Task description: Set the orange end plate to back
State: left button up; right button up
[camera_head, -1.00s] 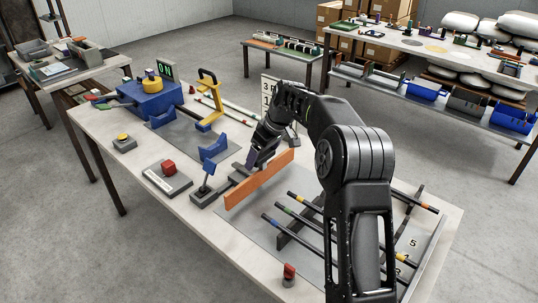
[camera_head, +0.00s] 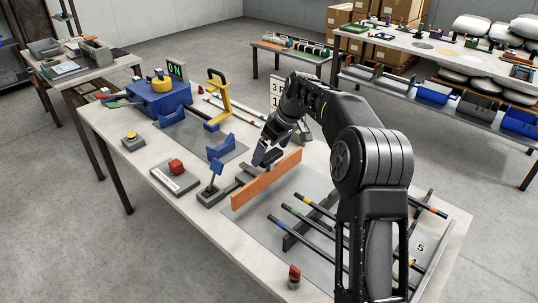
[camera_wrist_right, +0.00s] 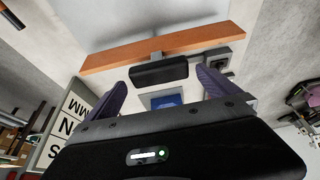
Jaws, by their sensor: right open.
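The orange end plate (camera_head: 267,182) stands on edge as a long upright board near the middle of the bench, beside the rods. It also shows across the top of the right wrist view (camera_wrist_right: 165,46). A dark handle block (camera_wrist_right: 158,71) joins its side by a short stem. My right gripper (camera_head: 263,157) is just above and beside the plate in the head view. In the right wrist view its two purple fingers (camera_wrist_right: 162,82) are open and spread to either side of the handle block, with visible gaps. My left gripper is not in view.
Several dark rods with coloured bands (camera_head: 310,222) lie on a rack to the right. A blue lever (camera_head: 215,172), a red button on a grey base (camera_head: 176,167) and a yellow clamp frame (camera_head: 218,97) stand left of and behind the plate. A red knob (camera_head: 294,273) is at the front edge.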

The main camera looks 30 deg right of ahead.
jog(key=shift+v, duration=2.55)
